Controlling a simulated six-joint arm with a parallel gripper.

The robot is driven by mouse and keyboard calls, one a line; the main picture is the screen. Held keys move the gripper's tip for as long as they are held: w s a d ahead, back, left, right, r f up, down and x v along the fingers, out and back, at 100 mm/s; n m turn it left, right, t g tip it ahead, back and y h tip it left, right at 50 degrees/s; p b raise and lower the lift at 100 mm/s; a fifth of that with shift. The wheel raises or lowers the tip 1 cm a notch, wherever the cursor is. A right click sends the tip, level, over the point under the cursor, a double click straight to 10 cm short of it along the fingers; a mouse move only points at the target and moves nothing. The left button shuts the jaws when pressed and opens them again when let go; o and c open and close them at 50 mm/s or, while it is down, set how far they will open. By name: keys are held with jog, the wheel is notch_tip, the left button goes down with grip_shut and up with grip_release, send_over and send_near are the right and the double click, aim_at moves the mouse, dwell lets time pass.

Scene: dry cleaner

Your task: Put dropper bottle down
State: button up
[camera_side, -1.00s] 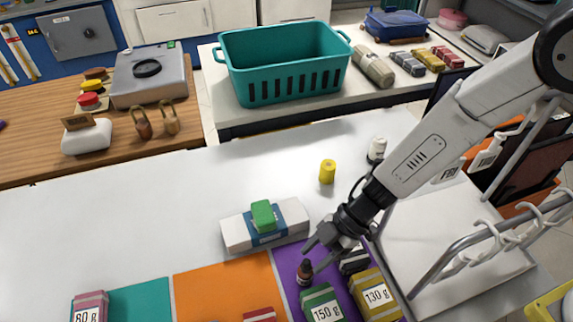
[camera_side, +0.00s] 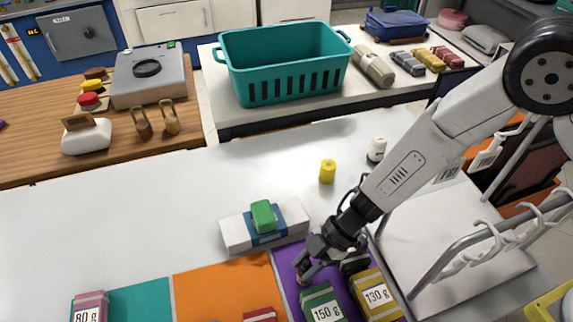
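The dropper bottle (camera_side: 304,278), small and dark, is on the purple mat (camera_side: 287,256) near the front. Its upper part is mostly hidden by my gripper (camera_side: 309,266). My gripper reaches in low from the right, with its fingers at the top of the bottle. I cannot tell whether the fingers are closed on it or only around it.
A 150 g box (camera_side: 323,303), a 130 g box (camera_side: 375,295) and a dark item (camera_side: 355,263) stand close to the right. A white box (camera_side: 240,233) with a green block (camera_side: 263,215) lies behind left. A yellow cylinder (camera_side: 328,171) stands farther back.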

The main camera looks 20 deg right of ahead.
grip_shut()
notch_tip(320, 180, up, 18)
dwell(1.0)
dwell(0.4)
